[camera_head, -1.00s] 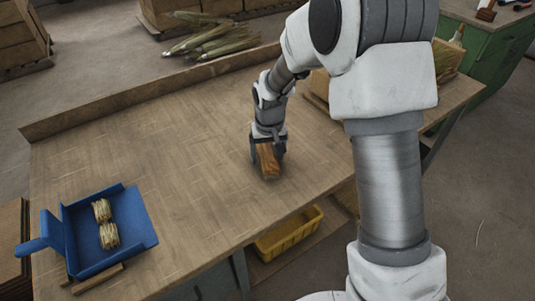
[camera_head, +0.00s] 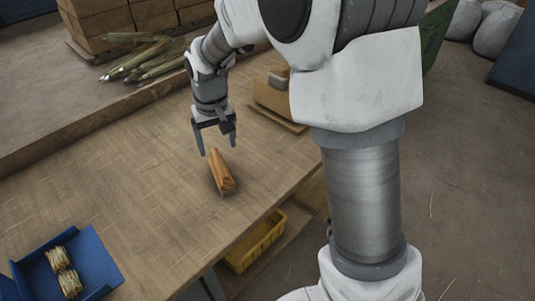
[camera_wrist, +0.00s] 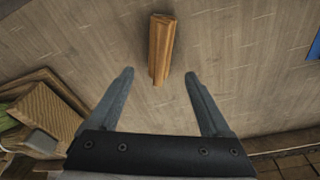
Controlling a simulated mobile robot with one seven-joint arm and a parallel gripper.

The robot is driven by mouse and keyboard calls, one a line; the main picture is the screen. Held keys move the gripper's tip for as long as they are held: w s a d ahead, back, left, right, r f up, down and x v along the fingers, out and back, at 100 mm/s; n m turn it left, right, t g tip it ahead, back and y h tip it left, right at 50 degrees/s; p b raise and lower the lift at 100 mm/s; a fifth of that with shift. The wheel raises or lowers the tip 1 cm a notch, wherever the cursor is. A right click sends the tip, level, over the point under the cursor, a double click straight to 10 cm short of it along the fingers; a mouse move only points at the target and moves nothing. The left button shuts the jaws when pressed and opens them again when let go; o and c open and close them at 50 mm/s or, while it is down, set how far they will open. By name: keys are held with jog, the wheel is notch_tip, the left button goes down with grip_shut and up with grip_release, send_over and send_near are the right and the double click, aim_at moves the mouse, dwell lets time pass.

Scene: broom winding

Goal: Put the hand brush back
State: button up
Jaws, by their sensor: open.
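The hand brush (camera_head: 222,173) looks like a wooden block with an orange-brown grain and lies on the tabletop. Its bristles cannot be made out. My gripper (camera_head: 218,150) is open and empty, just beyond the brush's far end in the head view and apart from it. In the wrist view the brush (camera_wrist: 162,45) lies ahead of the two spread fingers (camera_wrist: 159,74), roughly in line with the gap between them.
A wooden box (camera_head: 272,98) stands on the table behind my arm. A yellow bin (camera_head: 256,240) sits below the table edge. Stalks (camera_head: 145,58) lie beyond the table.

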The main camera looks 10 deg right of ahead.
jog(key=s+d+r+m+t, duration=0.1)
jog(key=s+d+r+t, duration=0.1)
jog(key=s+d+r, duration=0.85)
jog(key=s+d+r+m+t, duration=0.1)
jog(key=s+d+r, duration=0.1)
jog(key=s, duration=1.1)
jog(key=shift+d+r+t, duration=0.2)
jog(key=shift+d+t, duration=0.2)
jog(key=shift+d, duration=0.3)
notch_tip(320, 180, up, 8)
jog(key=p, duration=0.8)
jog(key=shift+f, duration=0.2)
jog(key=c, duration=0.5)
jog(key=shift+a, duration=0.15)
